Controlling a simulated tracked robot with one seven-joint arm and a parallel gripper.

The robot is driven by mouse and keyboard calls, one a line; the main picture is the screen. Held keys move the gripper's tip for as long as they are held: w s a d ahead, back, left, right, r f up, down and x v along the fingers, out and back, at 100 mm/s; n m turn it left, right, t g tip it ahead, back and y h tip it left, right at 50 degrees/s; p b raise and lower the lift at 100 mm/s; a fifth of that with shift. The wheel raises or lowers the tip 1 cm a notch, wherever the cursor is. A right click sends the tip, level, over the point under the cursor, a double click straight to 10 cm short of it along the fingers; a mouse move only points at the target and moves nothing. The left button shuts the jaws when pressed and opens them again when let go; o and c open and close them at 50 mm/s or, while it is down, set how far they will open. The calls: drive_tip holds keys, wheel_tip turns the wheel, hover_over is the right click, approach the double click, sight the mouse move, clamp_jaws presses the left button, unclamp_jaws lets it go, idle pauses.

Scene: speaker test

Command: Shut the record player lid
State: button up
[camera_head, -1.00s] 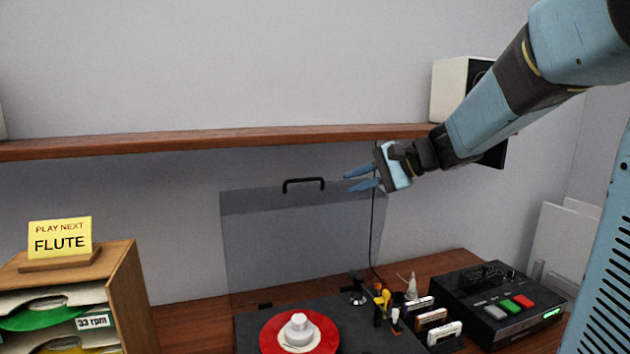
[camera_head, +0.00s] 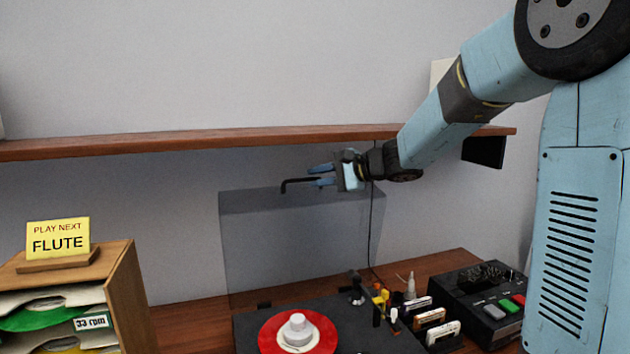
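The record player lid (camera_head: 290,245) is a see-through smoky panel standing upright and open behind the dark record player (camera_head: 365,338). A black handle (camera_head: 285,187) sits on its top edge, its right part hidden by my gripper. A red record (camera_head: 265,340) with a pale knob-shaped piece at its centre lies on the player.
A wooden shelf (camera_head: 200,145) runs along the wall just above the lid. Pens, small cassettes (camera_head: 430,318) and a black tape deck (camera_head: 478,300) stand to the right. A record cabinet (camera_head: 135,295) with a yellow FLUTE sign (camera_head: 58,237) stands left.

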sight(307, 179)
drive_tip(key=shift+x, duration=1.75)
clamp_jaws()
drive_tip(key=shift+r, duration=0.1)
